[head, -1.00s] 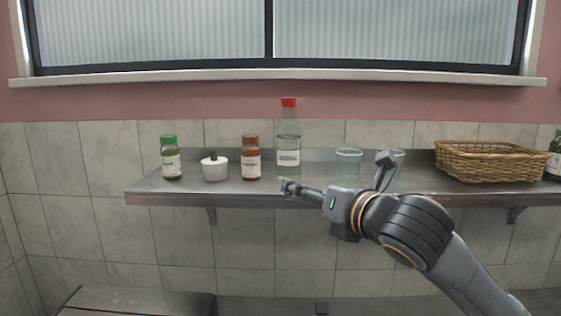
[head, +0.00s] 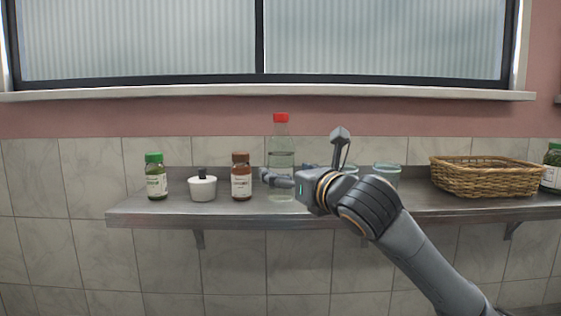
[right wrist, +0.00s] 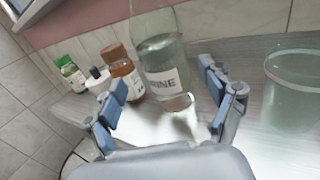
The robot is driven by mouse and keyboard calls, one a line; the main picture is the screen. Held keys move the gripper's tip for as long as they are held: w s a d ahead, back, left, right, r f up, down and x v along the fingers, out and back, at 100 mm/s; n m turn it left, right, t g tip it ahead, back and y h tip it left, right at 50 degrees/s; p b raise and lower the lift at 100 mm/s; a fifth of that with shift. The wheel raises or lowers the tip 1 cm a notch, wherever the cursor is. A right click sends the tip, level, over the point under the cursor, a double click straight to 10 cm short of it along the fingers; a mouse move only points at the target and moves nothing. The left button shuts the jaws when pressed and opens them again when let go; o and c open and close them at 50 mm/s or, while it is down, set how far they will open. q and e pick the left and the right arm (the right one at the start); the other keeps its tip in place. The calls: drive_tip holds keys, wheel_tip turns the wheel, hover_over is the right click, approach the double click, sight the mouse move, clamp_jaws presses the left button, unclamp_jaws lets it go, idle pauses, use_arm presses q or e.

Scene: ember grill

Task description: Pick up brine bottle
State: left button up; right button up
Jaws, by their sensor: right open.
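The brine bottle (head: 281,155) is tall and clear with a red cap, standing upright on the metal shelf (head: 150,212). In the right wrist view the bottle (right wrist: 163,62) shows a white label with "INE" readable, and its top is cut off. My right gripper (head: 272,177) is in front of the bottle in the head view and covers part of its lower body. In the right wrist view the gripper (right wrist: 165,105) is open and empty. The bottle stands ahead, between the directions of the two fingers. My left gripper is not in view.
A brown bottle (head: 241,178), a white pot with a dark knob (head: 202,188) and a green-capped jar (head: 154,177) stand left of the brine bottle. Right of it are glasses (head: 387,176), a wicker basket (head: 480,176) and another jar (head: 552,170).

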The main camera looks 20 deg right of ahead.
sight(280, 169)
drive_tip(key=w+p, duration=0.1)
drive_tip(key=w, duration=0.1)
drive_tip(key=w+p, duration=0.1)
drive_tip(key=w, duration=0.1)
drive_tip(key=shift+w+f, duration=0.2)
drive_tip(key=shift+w, duration=0.15)
drive_tip(key=shift+w+a, duration=0.15)
drive_tip(key=shift+w, duration=0.05)
drive_tip(key=shift+s, duration=0.15)
drive_tip(key=shift+c, duration=1.1)
drive_tip(key=c, duration=0.9)
